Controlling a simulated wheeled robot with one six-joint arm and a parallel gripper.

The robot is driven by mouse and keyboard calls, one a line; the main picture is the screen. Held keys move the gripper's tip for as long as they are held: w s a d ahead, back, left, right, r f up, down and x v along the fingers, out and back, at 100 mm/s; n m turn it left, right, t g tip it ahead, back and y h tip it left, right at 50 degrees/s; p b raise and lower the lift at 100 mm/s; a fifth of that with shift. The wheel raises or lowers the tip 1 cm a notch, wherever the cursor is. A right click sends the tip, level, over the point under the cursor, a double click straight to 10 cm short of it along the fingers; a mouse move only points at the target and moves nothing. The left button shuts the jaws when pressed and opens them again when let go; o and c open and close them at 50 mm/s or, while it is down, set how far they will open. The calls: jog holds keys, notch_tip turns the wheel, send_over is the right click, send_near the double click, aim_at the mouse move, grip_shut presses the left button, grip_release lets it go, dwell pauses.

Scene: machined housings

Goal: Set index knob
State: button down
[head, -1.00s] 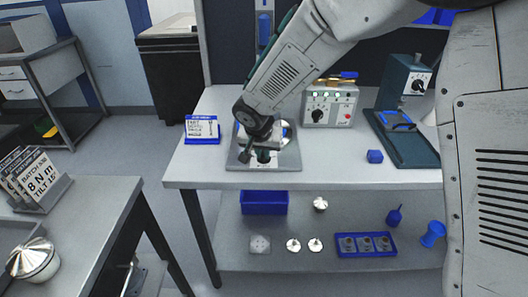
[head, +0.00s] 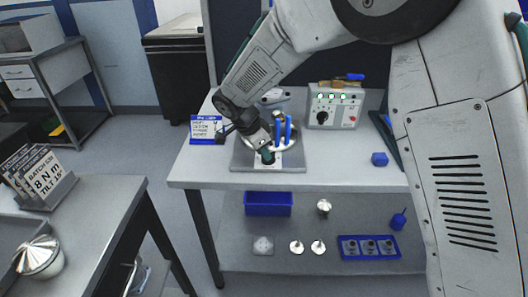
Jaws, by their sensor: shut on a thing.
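A fixture on the bench has a grey base plate (head: 243,163), a round metal part and upright blue pieces (head: 288,130). At its front, a small dark green knob (head: 267,155) stands over a white label plate (head: 267,166). My gripper (head: 266,149) reaches down from the upper left over the fixture front. It is shut on the knob, though its fingertips are small and partly dark against it. The arm's wrist hides part of the fixture's left side. The knob's pointer or setting is too small to read.
A blue-framed card (head: 206,130) stands left of the fixture. A control box (head: 334,107) with a black dial stands behind right, and a blue block (head: 380,159) lies right. The shelf below holds a blue bin (head: 268,203) and several metal parts. The bench front right is clear.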

jog(key=shift+m, duration=0.6)
jog(key=shift+w+a, duration=0.1)
jog(key=c, duration=1.5)
grip_release()
jog(key=shift+o, duration=0.2)
jog(key=v, duration=0.7)
jog(key=shift+a+r, duration=0.25)
jog(key=shift+r, duration=0.1)
